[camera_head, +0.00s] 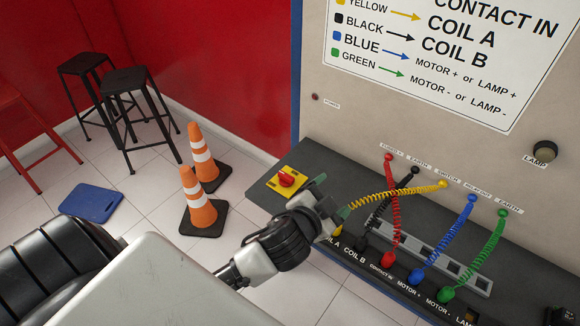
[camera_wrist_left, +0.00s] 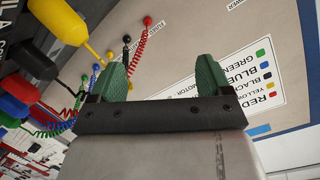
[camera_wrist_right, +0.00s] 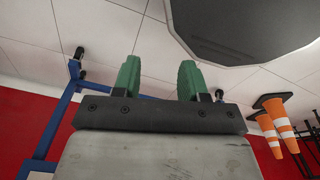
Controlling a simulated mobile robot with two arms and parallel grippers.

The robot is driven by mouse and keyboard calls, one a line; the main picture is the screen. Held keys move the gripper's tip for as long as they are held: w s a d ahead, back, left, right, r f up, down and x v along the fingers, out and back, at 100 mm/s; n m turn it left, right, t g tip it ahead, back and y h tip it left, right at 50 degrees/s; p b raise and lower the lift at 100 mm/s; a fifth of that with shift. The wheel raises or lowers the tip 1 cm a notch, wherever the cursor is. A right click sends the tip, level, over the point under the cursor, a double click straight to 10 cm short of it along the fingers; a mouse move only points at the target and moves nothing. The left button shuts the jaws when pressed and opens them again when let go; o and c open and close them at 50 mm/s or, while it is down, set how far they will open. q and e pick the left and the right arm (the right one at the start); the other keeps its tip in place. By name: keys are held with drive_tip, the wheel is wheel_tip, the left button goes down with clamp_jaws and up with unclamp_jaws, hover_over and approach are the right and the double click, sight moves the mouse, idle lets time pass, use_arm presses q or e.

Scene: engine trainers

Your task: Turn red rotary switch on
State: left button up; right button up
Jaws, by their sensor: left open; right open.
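The red rotary switch (camera_head: 286,179) sits on a yellow plate at the left end of the dark console (camera_head: 330,165). My left gripper (camera_head: 330,197) is open and empty, just right of the switch and apart from it, close to the yellow coiled lead. In the left wrist view its green fingers (camera_wrist_left: 162,78) stand apart; the switch does not show there. My right gripper (camera_wrist_right: 159,78) is open and empty, seen only in its own wrist view, with floor tiles beyond it.
Coiled leads with plugs, such as the red one (camera_head: 395,210) and the green one (camera_head: 485,250), cross the console right of my left gripper. Traffic cones (camera_head: 200,200), black stools (camera_head: 130,90) and a blue board (camera_head: 92,203) stand or lie on the floor to the left.

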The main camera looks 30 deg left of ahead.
use_arm(q)
drive_tip(key=w+d+r+m+h, duration=0.4)
drive_tip(key=d+r+m+h, duration=0.6)
drive_tip(key=m+h, duration=0.55)
drive_tip(key=m+g+y, duration=1.4)
drive_tip(key=g+y, duration=0.1)
drive_tip(key=y, duration=0.1)
approach(287, 174)
wheel_tip(287, 174, down, 9)
drive_tip(key=p, duration=0.3)
drive_tip(key=shift+w+d+f, duration=0.15)
drive_tip(key=shift+f, duration=0.05)
use_arm(e)
drive_tip(key=r, duration=0.1)
drive_tip(key=s+r, duration=0.1)
drive_tip(key=r, duration=0.1)
drive_tip(key=shift+s+r, duration=0.1)
use_arm(q)
drive_tip(key=shift+c, duration=0.3)
